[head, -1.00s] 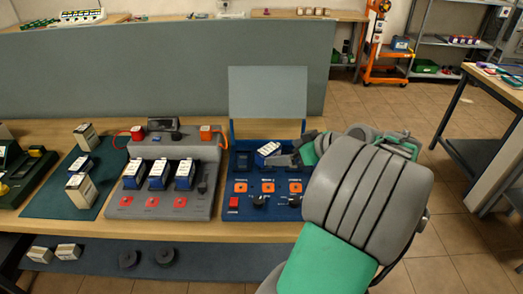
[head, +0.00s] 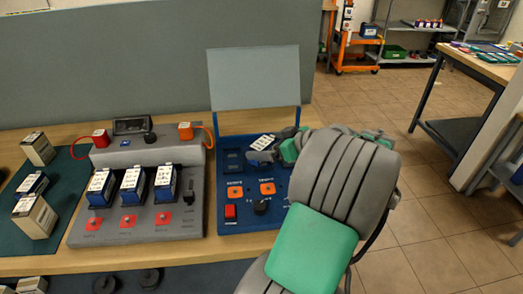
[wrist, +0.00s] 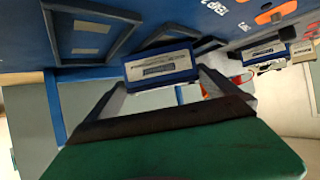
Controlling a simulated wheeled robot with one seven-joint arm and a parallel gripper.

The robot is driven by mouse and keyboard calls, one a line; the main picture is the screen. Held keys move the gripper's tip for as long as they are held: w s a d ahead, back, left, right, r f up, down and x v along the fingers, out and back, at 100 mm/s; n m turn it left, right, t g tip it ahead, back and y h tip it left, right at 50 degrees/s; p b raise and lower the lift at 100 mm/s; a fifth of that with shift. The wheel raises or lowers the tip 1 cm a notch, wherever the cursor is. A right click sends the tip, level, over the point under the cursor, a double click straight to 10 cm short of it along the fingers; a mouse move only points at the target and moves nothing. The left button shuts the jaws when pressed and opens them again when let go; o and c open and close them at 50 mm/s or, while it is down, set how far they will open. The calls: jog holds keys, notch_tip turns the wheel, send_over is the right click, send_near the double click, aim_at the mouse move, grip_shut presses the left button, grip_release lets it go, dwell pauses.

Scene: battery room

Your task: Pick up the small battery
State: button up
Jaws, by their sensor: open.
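A small blue battery with a white label (head: 264,142) is at the blue tester (head: 226,186), in front of its upright grey panel. My gripper (head: 268,154) is right by it, and a finger hides part of its front. In the wrist view the battery (wrist: 158,66) shows between the two fingertips of my gripper (wrist: 165,78), which are apart. I cannot tell whether either finger touches it. Several similar blue batteries stand elsewhere: three in the grey charger (head: 128,155) and one (head: 32,184) on the dark green mat (head: 68,172).
Two cream battery blocks (head: 38,148) and (head: 33,216) stand on the mat. Red and orange cables rise at the charger's sides. The grey panel (head: 254,77) stands behind the tester, close to my gripper. Open tiled floor (head: 400,110) lies right of the bench (head: 50,264).

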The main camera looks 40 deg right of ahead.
aim_at(262, 144)
jog(key=x, duration=0.5)
jog(key=shift+a, duration=0.1)
jog(key=shift+s+r, duration=0.1)
jog(key=c, duration=1.8)
jog(key=shift+c, duration=0.4)
jog(key=shift+r, duration=0.2)
